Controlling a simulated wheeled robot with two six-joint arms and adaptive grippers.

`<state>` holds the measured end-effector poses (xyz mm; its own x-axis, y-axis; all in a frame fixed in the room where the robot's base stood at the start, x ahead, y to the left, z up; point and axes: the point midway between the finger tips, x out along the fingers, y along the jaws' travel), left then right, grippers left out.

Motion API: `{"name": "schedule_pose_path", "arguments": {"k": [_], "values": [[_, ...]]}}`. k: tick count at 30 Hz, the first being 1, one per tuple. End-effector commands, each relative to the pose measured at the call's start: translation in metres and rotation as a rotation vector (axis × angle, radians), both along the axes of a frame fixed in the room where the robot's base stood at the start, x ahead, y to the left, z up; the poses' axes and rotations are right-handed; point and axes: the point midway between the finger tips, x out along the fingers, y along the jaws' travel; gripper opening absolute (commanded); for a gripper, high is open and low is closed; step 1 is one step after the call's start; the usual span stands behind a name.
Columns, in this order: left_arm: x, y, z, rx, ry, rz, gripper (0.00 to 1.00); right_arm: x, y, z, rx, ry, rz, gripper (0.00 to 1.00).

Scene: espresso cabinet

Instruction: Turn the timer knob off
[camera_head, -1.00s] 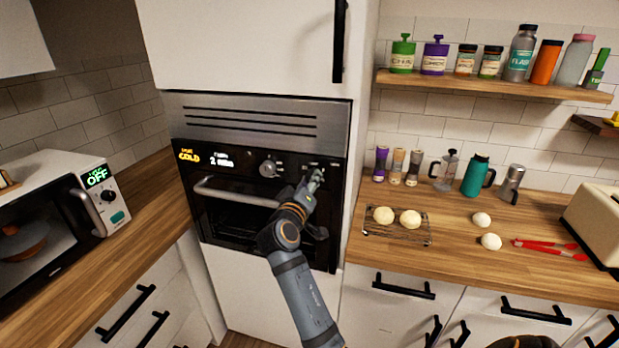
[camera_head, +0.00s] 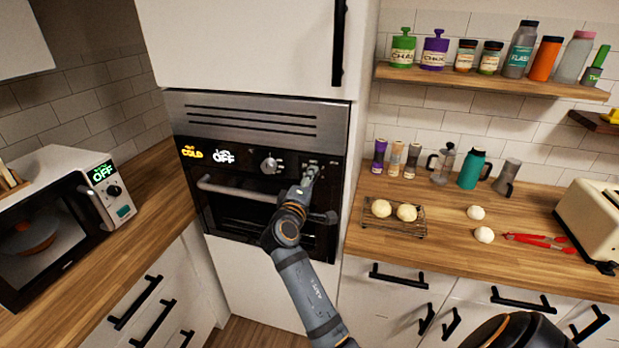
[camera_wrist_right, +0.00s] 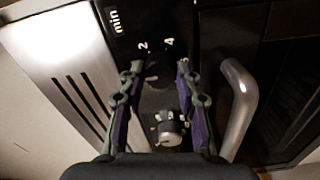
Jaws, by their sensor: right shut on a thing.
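The oven (camera_head: 262,190) is built into the white cabinet, with a black control panel. My right gripper (camera_head: 311,174) is at the right part of the panel and hides most of the timer knob there. In the right wrist view its two fingers (camera_wrist_right: 154,82) stand on either side of the dark timer knob (camera_wrist_right: 158,72), closed on it, with "min", 2 and 4 printed beside it. A second, silver knob (camera_head: 270,164) is to the left on the panel; it also shows in the wrist view (camera_wrist_right: 170,128). My left gripper is out of view.
The oven's bar handle (camera_head: 235,190) runs just below the panel, close to my right gripper. A microwave (camera_head: 75,215) stands on the left counter. The right counter holds a rack (camera_head: 393,219) with buns, a teal flask (camera_head: 472,169) and a toaster (camera_head: 590,220).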

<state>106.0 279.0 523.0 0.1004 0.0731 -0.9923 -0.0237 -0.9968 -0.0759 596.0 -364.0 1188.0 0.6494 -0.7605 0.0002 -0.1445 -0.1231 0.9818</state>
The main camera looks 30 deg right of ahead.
Motion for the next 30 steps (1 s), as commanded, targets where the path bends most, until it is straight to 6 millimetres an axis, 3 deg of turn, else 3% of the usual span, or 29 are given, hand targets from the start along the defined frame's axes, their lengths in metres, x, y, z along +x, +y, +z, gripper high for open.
{"name": "schedule_pose_path", "arguments": {"k": [13,14,18,27,30], "values": [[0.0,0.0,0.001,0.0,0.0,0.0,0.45,0.0,0.0,-0.001,-0.008,0.011,-0.001,0.01],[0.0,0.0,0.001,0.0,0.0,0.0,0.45,0.0,0.0,-0.001,-0.008,0.011,-0.001,0.34],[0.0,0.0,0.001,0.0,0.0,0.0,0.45,0.0,0.0,-0.001,-0.007,0.01,-0.001,0.53],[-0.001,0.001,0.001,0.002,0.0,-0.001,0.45,0.0,0.0,0.001,-0.006,0.008,0.0,0.56],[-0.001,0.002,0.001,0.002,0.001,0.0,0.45,0.0,0.0,0.009,-0.005,0.004,0.0,0.56]]}}
